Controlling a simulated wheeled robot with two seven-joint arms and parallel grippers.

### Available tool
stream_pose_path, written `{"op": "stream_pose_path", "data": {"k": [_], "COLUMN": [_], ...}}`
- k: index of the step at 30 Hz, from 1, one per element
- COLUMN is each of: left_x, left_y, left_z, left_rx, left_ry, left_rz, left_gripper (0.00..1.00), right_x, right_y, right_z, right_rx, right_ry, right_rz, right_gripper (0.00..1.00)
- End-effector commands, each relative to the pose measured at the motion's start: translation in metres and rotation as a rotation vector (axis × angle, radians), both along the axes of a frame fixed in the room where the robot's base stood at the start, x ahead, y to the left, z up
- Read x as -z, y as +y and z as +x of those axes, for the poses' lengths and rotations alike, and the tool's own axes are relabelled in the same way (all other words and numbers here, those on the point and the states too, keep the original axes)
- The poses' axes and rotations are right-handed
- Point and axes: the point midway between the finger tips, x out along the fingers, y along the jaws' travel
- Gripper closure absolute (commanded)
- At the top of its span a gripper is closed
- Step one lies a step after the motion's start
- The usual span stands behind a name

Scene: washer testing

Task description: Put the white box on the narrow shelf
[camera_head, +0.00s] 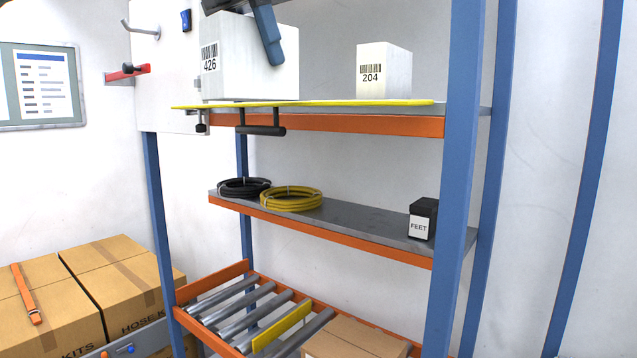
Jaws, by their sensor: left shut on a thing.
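A large white box labelled 426 (248,62) is at the left end of the top shelf (350,123). My left gripper (268,35) comes in at the top edge of the picture and is shut on this box, with one blue-grey finger against its front face. The box looks upright, with its bottom at about the height of the yellow shelf edge; I cannot tell if it touches the shelf. A smaller white box labelled 204 (384,72) stands on the top shelf to the right. My right gripper is out of view.
The narrow middle shelf (350,220) holds a black hose coil (243,188), a yellow hose coil (291,199) and a black box labelled FEET (422,218). A blue post (458,180) stands at the front right. Below are rollers (250,312); cardboard boxes (125,285) stand left.

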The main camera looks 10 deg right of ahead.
Motion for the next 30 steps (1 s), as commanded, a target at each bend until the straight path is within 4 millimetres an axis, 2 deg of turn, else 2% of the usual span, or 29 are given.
{"op": "stream_pose_path", "data": {"k": [8,30], "left_x": [0.044,0.226], "left_y": [0.016,0.077], "left_z": [0.001,0.008], "left_rx": [0.123,0.629], "left_ry": [0.000,0.002], "left_rz": [-0.003,-0.008], "left_gripper": [0.81,0.81], "right_x": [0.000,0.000], "right_y": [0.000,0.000], "right_z": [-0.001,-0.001], "right_rx": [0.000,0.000], "right_ry": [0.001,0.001], "right_rz": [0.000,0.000], "right_gripper": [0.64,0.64]}}
